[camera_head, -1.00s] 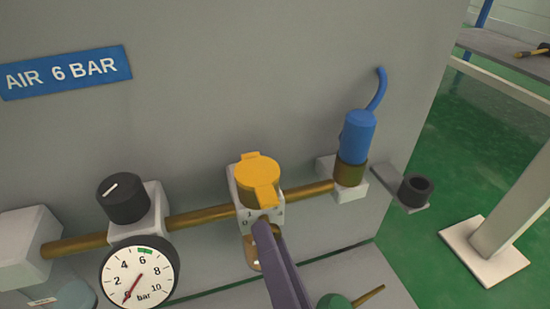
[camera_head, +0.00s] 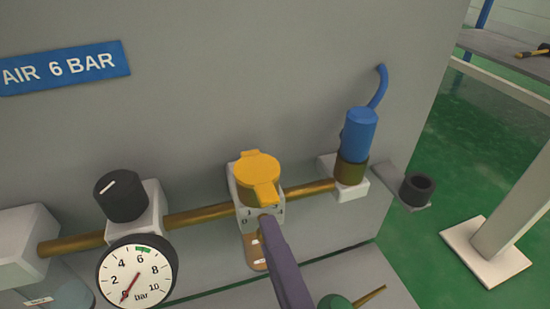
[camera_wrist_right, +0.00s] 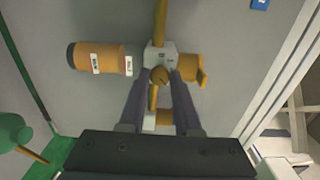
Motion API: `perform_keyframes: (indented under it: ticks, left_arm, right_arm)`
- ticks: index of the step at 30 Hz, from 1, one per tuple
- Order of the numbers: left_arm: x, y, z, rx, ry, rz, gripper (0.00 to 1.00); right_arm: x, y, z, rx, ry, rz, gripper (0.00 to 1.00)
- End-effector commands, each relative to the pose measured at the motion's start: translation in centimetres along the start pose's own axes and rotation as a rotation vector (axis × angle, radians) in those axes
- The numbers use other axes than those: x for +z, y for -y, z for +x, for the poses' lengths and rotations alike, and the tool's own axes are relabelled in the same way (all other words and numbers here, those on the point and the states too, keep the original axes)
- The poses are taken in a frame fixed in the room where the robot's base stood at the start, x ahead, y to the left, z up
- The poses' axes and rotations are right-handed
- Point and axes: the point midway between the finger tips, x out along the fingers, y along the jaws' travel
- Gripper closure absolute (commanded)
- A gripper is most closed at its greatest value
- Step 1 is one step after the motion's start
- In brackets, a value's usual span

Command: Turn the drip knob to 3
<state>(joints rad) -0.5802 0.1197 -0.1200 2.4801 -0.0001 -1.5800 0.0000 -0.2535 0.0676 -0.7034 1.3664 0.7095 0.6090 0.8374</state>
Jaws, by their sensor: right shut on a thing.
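The brass drip knob (camera_wrist_right: 159,77) sits on the face of a pale block (camera_head: 245,214) on the brass pipe, below a yellow lever cap (camera_head: 258,173). My right gripper (camera_wrist_right: 160,73) reaches it from below, its two purple fingers on either side, shut on it. In the head view the right gripper (camera_head: 267,222) covers most of the knob. Scale marks such as 0 and 1 show beside the fingertip; the setting cannot be read. My left gripper is not in view.
A black knob (camera_head: 121,196) and a pressure gauge (camera_head: 137,272) with its needle near 0 stand left. A blue connector (camera_head: 358,134) with a hose and a black socket (camera_head: 417,189) stand right. An amber bowl (camera_wrist_right: 105,59) hangs under the block.

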Motion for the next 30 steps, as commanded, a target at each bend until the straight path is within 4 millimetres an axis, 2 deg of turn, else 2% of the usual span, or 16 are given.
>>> perform_keyframes:
  ticks: [7, 8, 15, 24, 26, 30]
  left_arm:
    - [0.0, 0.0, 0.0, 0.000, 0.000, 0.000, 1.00]
    - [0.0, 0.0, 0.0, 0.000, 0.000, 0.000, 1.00]
    - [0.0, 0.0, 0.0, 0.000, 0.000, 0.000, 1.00]
    - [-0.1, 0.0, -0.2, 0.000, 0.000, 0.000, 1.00]
    - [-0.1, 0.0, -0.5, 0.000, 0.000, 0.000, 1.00]
    - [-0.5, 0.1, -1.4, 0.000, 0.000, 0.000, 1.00]
  right_arm:
    - [0.0, 0.0, 0.0, 0.001, 0.001, -0.001, 1.00]
    - [0.0, 0.0, 0.0, 0.001, 0.001, -0.001, 0.67]
    - [0.0, 0.0, 0.0, 0.001, 0.001, -0.001, 0.40]
    - [0.0, 0.0, -0.3, 0.001, 0.001, -0.002, 0.39]
    - [0.0, 0.1, -0.9, 0.003, 0.001, -0.002, 0.39]
    - [0.0, 0.2, -3.4, 0.006, 0.002, -0.003, 0.39]
